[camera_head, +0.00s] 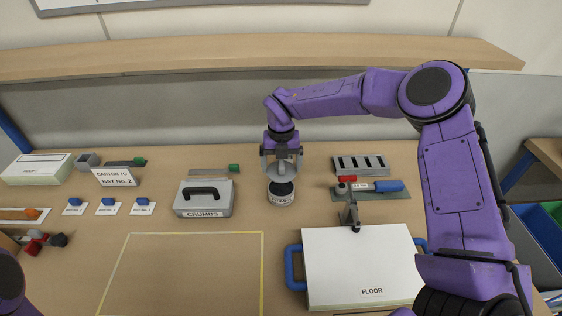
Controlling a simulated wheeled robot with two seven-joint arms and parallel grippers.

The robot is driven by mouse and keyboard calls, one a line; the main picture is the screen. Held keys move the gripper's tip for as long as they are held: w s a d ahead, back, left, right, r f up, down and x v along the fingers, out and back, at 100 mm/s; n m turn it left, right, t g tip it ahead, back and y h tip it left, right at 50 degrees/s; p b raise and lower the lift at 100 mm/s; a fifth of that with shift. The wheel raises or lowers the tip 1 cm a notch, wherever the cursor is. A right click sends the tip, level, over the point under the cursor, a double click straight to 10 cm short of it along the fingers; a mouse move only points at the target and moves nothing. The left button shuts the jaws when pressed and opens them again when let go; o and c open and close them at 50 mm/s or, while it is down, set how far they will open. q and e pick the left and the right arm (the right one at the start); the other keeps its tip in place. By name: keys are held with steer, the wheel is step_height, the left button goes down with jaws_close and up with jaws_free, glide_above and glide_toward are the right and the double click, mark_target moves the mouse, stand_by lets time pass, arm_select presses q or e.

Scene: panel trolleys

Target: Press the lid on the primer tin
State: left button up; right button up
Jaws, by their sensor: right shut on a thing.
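The primer tin (281,199) stands upright on the table, a short pale cylinder with dark lettering and a dark round top. My right gripper (283,170) is directly above it, pointing down. It is shut on a pale grey rounded piece that looks like the lid (287,167), which sits between the fingers and appears tilted. The lid seems to be just above the tin's dark opening. Whether its edge touches the rim cannot be told. My left gripper is out of view; only a bit of purple arm shows at the bottom left corner.
A grey box marked CRUMBS (204,211) stands left of the tin. A white FLOOR panel (360,262) with blue handles lies front right, with a small clamp at its back edge. A slotted grey block (360,166) is at right. A shelf (250,52) runs behind.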

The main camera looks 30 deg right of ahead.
mark_target(281, 186)
steer(key=shift+f+b, duration=2.05)
steer(key=shift+f, duration=1.05)
steer(key=shift+f+b, duration=0.15)
steer(key=shift+b, duration=0.2)
steer(key=o, duration=0.7)
steer(key=shift+c, duration=0.2)
steer(key=shift+r+p, duration=2.4)
steer(key=shift+r, duration=1.2)
